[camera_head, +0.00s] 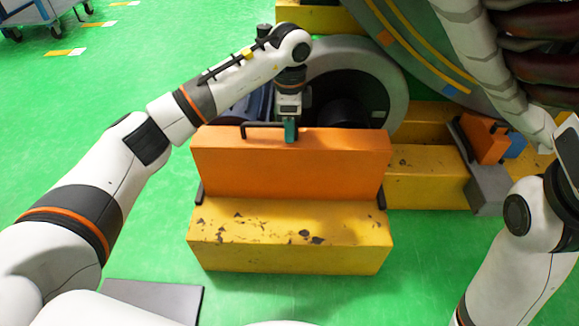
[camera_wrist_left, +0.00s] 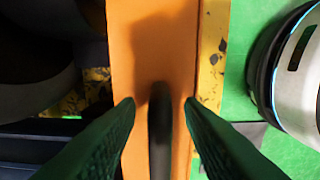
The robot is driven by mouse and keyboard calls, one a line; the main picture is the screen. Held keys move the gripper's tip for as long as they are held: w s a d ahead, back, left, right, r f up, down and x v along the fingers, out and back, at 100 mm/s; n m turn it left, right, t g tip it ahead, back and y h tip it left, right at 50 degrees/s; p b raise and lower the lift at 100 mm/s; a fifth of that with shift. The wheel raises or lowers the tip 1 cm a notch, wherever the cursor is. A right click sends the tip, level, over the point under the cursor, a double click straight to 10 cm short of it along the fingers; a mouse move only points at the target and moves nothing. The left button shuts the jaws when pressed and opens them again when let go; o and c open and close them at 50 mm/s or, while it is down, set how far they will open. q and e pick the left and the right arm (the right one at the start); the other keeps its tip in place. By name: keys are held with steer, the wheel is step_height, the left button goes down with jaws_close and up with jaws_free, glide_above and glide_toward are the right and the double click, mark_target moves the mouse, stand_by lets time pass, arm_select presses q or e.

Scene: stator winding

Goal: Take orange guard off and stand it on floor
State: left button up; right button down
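The orange guard (camera_head: 290,165) is a long upright block at the near yellow beam (camera_head: 290,245), with small black brackets at its lower ends. A black handle (camera_head: 262,125) stands on its top. My left gripper (camera_head: 290,130) points down over the handle's right part. In the left wrist view the open fingers (camera_wrist_left: 160,108) sit on both sides of the handle (camera_wrist_left: 160,135), with a gap on each side. The orange top (camera_wrist_left: 150,60) lies below them. My right gripper is out of view; only its arm shows at the right.
A large grey ring-shaped machine (camera_head: 390,70) stands behind the guard. A smaller orange block (camera_head: 485,140) with a black handle sits on yellow beams (camera_head: 425,180) at the right. A dark flat plate (camera_head: 155,298) lies at the front left. Green floor (camera_head: 60,130) is open at the left.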

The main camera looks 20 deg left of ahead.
arm_select(q)
jaws_close()
steer(key=shift+r, duration=0.1)
